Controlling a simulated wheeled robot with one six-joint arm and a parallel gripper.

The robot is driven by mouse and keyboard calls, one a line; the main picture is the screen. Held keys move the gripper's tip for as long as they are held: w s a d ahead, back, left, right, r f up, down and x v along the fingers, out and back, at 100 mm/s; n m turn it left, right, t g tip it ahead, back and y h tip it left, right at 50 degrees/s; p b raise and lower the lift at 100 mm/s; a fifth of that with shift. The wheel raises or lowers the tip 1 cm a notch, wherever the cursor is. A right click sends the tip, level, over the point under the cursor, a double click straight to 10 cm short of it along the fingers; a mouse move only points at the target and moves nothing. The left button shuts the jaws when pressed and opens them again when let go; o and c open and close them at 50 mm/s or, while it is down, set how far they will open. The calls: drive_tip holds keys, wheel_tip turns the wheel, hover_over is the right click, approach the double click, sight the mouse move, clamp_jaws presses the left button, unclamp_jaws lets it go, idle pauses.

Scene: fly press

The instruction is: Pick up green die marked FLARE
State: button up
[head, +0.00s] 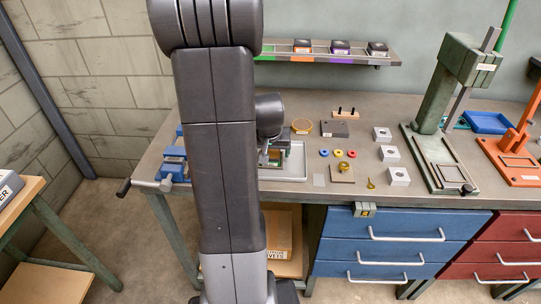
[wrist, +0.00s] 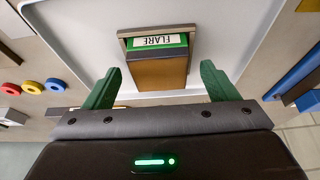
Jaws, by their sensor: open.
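The green die marked FLARE (wrist: 158,68) shows in the wrist view, with a white label on its green part, a brown block face and a grey plate edge. It sits on a pale tray (wrist: 75,20), which also shows in the head view (head: 297,171). My gripper (wrist: 158,72) has two green fingers spread wide, one on each side of the die with a gap to each, and nothing held. In the head view my gripper (head: 270,157) is over the tray, partly hidden by my arm, and the die cannot be made out clearly there.
A blue vise (head: 174,165) stands at the bench's left end. Coloured rings (head: 338,153) and grey blocks (head: 389,154) lie right of the tray. A green press (head: 437,110) and an orange press (head: 515,145) stand further right. A wall shelf (head: 325,56) holds more dies.

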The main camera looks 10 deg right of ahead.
drive_tip(key=shift+w+f, duration=0.15)
drive_tip(key=shift+f, duration=0.3)
drive_tip(key=c, duration=1.6)
drive_tip(key=shift+r, duration=0.1)
